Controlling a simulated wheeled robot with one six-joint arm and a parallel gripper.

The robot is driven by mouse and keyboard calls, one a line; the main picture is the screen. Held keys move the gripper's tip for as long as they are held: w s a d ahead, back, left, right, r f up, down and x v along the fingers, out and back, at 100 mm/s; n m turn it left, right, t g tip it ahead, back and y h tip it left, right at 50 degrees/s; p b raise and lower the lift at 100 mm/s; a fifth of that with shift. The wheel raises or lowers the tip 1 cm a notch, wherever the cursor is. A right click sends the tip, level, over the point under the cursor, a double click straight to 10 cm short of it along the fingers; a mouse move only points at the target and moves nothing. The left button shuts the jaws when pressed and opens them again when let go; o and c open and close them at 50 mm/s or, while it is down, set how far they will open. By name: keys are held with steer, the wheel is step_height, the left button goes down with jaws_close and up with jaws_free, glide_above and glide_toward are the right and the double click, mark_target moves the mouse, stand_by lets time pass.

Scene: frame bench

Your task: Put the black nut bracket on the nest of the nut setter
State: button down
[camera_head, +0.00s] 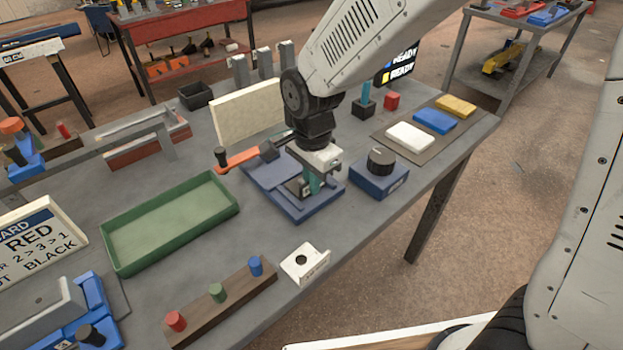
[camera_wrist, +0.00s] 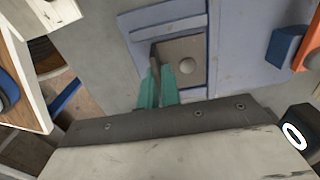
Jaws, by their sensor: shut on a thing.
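My gripper (camera_head: 312,184) has teal fingers and points down over a blue fixture (camera_head: 296,207), which I take to be the nut setter. The fingers are shut on the upright flange of the black nut bracket (camera_wrist: 155,56). Its flat flange (camera_wrist: 189,52) seems to be the dark plate to the right of the fingers, with a pale round spot on it. The plate lies within the blue raised frame (camera_wrist: 140,33) of the fixture. I cannot tell if it touches the surface below. In the head view my gripper partly hides the bracket.
An orange lever (camera_head: 243,159) lies left of the fixture. A blue box with a black knob (camera_head: 380,172) stands close on the right. A white bracket (camera_head: 305,262) and a peg board (camera_head: 223,305) are in front. A green tray (camera_head: 172,226) is left.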

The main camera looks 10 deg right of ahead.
steer(key=c, duration=1.6)
jaws_free()
steer(key=shift+f, duration=0.1)
step_height(320, 180, up, 12)
steer(key=s+d+r+n, duration=0.3)
steer(key=s+d, duration=0.1)
steer(key=d, duration=0.3)
steer(key=s+d+r+n, duration=0.2)
steer(key=s+d, duration=0.3)
steer(key=d, duration=0.2)
steer(key=s+d+n+t, duration=0.1)
steer(key=s+d+n, duration=0.5)
steer(key=s, duration=0.4)
steer(key=shift+s+d+f, duration=0.3)
steer(key=shift+f, duration=0.15)
